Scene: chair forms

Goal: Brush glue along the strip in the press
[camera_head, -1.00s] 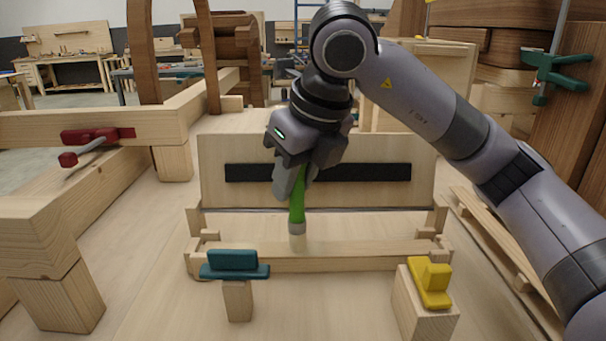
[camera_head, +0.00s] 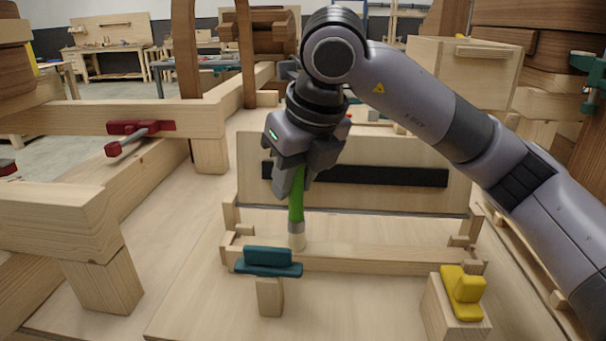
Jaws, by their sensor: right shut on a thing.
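My right gripper (camera_head: 292,180) is shut on the green handle of a brush (camera_head: 296,206), which points down with pale bristles. The bristle end is at the wooden strip (camera_head: 395,258), left of its middle. I cannot tell whether it touches the wood. The strip lies across the front of the press, held between small wooden blocks at both ends. The press has an upright wooden board (camera_head: 420,200) with a long black bar (camera_head: 385,176) behind the strip. My gripper hides part of that bar. No glue can be made out. My left gripper is not in view.
A teal clamp handle (camera_head: 268,262) stands on a wooden post before the strip's left end. A yellow piece (camera_head: 462,291) sits on a block at the right. Thick wooden frame beams with a red clamp (camera_head: 139,130) stand at the left.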

